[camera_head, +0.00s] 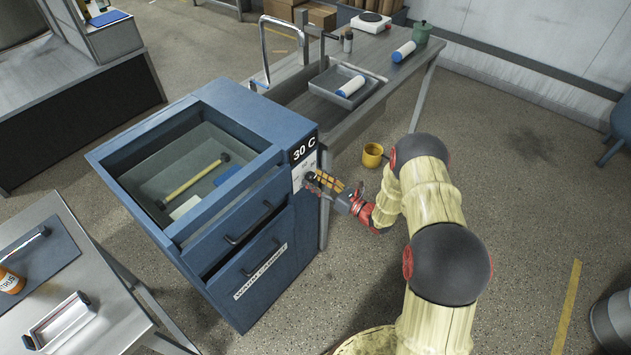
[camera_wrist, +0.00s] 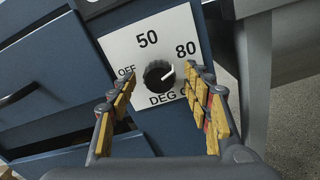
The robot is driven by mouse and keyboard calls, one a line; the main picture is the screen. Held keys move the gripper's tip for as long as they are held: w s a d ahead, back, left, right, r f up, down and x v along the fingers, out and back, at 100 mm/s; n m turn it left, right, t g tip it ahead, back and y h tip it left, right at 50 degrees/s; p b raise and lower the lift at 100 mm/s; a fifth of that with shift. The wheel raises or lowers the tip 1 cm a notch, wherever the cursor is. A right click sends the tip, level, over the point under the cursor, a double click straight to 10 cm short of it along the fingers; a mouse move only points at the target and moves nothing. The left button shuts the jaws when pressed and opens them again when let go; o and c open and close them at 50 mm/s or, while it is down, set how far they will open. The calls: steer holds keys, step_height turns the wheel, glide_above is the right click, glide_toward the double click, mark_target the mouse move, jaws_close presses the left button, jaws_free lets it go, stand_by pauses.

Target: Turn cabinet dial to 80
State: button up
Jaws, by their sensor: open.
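The blue cabinet (camera_head: 245,150) stands left of centre in the head view, with a black display reading "30 C" (camera_head: 304,148) at its upper right corner. Below the display is a white dial plate (camera_wrist: 120,50), marked OFF, 50, 80 and DEG C in the wrist view. The round black dial (camera_wrist: 158,75) has a white pointer mark towards the right and slightly up, on the 80 side. My gripper (camera_head: 318,180) is at the plate, hiding the dial in the head view. Its yellow-padded fingers (camera_wrist: 160,80) are open, one on each side of the dial. I cannot tell whether they touch it.
The cabinet's open top holds a yellow rod (camera_head: 195,180). Cabinet drawers have handles (camera_head: 248,224). A table leg stands right of the dial plate. A grey table (camera_head: 385,70) with a tray is behind; a yellow mug (camera_head: 372,155) is beyond my gripper.

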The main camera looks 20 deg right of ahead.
steer(key=shift+s+d, duration=0.1)
steer(key=v, duration=1.1)
steer(key=shift+s+d, duration=0.15)
steer(key=shift+s, duration=0.15)
